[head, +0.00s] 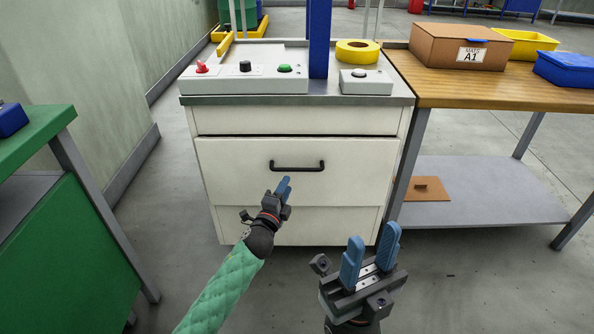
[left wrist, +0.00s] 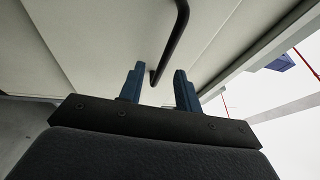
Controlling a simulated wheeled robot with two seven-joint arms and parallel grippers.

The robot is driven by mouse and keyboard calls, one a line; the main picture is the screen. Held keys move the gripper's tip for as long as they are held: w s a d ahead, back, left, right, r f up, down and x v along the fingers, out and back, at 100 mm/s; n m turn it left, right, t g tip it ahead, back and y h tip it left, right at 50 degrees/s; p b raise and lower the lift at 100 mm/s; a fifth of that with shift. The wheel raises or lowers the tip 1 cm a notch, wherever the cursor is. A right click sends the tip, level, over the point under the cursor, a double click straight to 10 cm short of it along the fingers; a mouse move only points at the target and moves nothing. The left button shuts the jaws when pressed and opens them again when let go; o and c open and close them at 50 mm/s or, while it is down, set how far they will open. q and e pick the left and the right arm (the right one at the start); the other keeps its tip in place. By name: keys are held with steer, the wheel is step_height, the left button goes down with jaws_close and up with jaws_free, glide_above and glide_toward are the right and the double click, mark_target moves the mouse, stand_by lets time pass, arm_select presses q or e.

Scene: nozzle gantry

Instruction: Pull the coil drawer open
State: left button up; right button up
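The drawer (head: 225,172) is the white middle front of a cabinet, with a black bar handle (head: 297,167) across it. The drawer looks closed, though it stands slightly proud of the panels above and below. My left gripper (head: 284,186) is just below the handle in the head view. In the left wrist view its two blue fingers (left wrist: 158,88) are apart, and the handle (left wrist: 172,45) runs up from near the gap between the tips. I see no grip on it. My right gripper (head: 372,250) is open and empty, lower right, in front of the cabinet.
A control panel (head: 225,84) with buttons and a yellow tape roll (head: 357,52) sit on the cabinet top beside a blue post (head: 319,40). A wooden bench (head: 490,92) adjoins on the right. A green bench (head: 40,140) stands at left. The floor between is clear.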

mark_target(297, 170)
arm_select(q)
steer(key=shift+m+h, duration=0.4)
steer(key=shift+m, duration=0.3)
steer(key=shift+d+r+b+x, duration=0.15)
steer(key=shift+b+x, duration=0.2)
steer(key=shift+x, duration=1.6)
steer(key=shift+d+r+b+x, duration=0.15)
steer(key=shift+b+x, duration=0.2)
steer(key=shift+x, duration=1.65)
steer(key=shift+s, duration=0.2)
steer(key=shift+c, duration=0.2)
jaws_close()
